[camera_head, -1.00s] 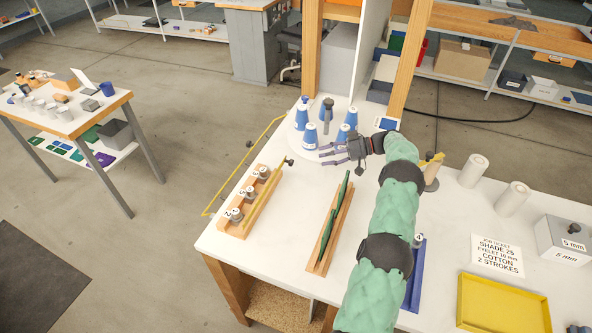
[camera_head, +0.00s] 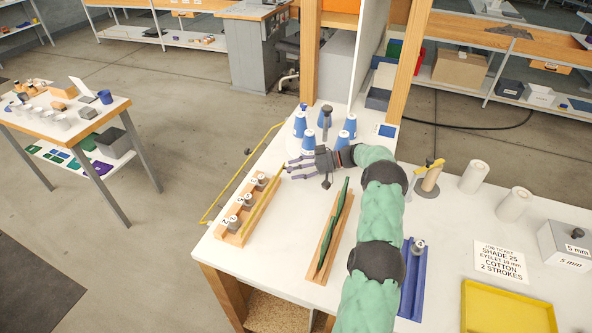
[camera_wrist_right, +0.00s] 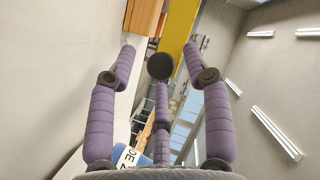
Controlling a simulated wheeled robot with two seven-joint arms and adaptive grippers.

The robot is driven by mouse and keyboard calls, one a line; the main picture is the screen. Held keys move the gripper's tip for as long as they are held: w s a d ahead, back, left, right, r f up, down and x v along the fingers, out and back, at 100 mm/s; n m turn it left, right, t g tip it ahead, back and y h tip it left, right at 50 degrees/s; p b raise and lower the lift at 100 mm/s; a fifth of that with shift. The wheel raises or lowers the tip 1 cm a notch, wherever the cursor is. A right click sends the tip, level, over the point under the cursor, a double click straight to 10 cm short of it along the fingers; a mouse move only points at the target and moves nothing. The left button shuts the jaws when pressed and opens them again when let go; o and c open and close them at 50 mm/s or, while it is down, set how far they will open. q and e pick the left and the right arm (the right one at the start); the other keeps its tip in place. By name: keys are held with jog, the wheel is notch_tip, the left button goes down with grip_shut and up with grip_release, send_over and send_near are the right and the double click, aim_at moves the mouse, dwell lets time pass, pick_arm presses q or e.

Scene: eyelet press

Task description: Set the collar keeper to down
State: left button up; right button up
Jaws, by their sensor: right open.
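The collar keeper (camera_head: 262,203) looks like a yellow bar along the right side of the wooden rack (camera_head: 226,238) of numbered collars, in the head view. Its far end lies by my right gripper (camera_head: 290,168), whose spread purple fingers point left. In the right wrist view the gripper (camera_wrist_right: 160,52) is open. A dark round knob (camera_wrist_right: 160,67) shows between its fingers, in front of the yellow bar (camera_wrist_right: 180,25); I cannot tell whether they touch it. In the head view the knob is hidden at the fingers. My left gripper is not in view.
Blue-and-white cones (camera_head: 300,125) stand behind the gripper on the white table (camera_head: 290,262). A wooden tray (camera_head: 316,274) with green strips lies right of the rack. A blue rail (camera_head: 411,290) and yellow tray (camera_head: 505,310) lie farther right.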

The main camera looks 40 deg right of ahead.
grip_shut()
dwell(0.3)
jog(key=shift+w+a+r+m+g+h+p, duration=0.1)
jog(key=shift+r+m+g+h+p, duration=0.05)
jog(key=shift+r+g+h, duration=0.15)
jog(key=shift+w+a+r+m+g+h+p, duration=0.1)
jog(key=shift+m+g+h+p, duration=0.1)
jog(key=shift+g, duration=0.2)
jog(key=shift+w+a+r+g+h+p, duration=0.1)
jog(key=shift+w+r+g+h+p, duration=0.15)
jog(key=shift+r+g+h+p, duration=0.35)
jog(key=shift+w+a+r+m+g+h+p, duration=0.15)
jog(key=shift+m+g+h+p, duration=0.15)
jog(key=shift+g+p, duration=0.25)
jog(key=shift+w+f+m+g+h+p, duration=0.15)
jog(key=shift+g+h+p, duration=0.15)
jog(key=shift+g+p, duration=0.25)
jog(key=shift+w+a+r+g+p, duration=0.1)
jog(key=shift+g+p, duration=0.3)
